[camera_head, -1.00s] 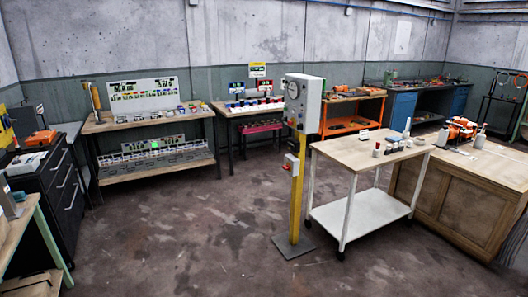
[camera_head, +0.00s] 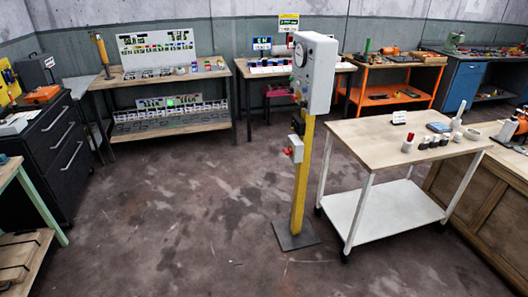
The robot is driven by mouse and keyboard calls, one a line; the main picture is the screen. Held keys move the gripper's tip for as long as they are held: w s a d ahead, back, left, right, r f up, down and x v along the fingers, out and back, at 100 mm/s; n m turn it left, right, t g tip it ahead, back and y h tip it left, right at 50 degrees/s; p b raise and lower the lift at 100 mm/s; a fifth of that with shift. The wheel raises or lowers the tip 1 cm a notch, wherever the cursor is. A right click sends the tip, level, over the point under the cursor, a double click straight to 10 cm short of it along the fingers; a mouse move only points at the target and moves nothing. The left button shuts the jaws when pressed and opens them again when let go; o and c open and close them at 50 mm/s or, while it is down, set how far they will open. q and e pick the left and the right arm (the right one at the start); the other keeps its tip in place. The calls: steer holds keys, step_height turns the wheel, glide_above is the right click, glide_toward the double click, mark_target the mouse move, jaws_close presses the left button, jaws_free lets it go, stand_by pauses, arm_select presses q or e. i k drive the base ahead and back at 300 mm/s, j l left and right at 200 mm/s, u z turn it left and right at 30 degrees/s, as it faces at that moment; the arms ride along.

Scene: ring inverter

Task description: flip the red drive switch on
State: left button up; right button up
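A grey control box (camera_head: 316,72) with a round dial on its front is mounted on top of a yellow post (camera_head: 302,180). A smaller grey box (camera_head: 297,147) with a red part (camera_head: 288,151) sits lower on the post, facing left. I cannot tell whether this red part is the drive switch, nor its position. The front of the control box is seen at a steep angle, so its controls are hard to make out. Neither of my grippers is in view.
A white-legged cart (camera_head: 395,140) with small items stands right of the post. A wooden bench (camera_head: 490,200) is farther right. Workbenches (camera_head: 160,78) line the back wall, and a dark drawer cabinet (camera_head: 55,150) stands left. The floor (camera_head: 190,215) left of the post is clear.

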mark_target(287, 151)
steer(key=i+l, duration=0.1)
steer(key=l, duration=0.25)
steer(key=i+l, duration=0.1)
steer(key=l, duration=0.25)
steer(key=i+l+u, duration=0.1)
steer(key=i+l, duration=0.25)
steer(key=i+l+u, duration=0.1)
steer(key=i+l, duration=0.25)
steer(key=i+l+u, duration=0.1)
steer(key=i+l, duration=0.2)
steer(key=i+l+u, duration=0.1)
steer(key=i+l, duration=0.2)
steer(key=l, duration=0.2)
steer(key=i+l+u, duration=0.1)
steer(key=i+l, duration=0.2)
steer(key=i+l+u, duration=0.1)
steer(key=i+l, duration=0.2)
steer(key=l, duration=0.25)
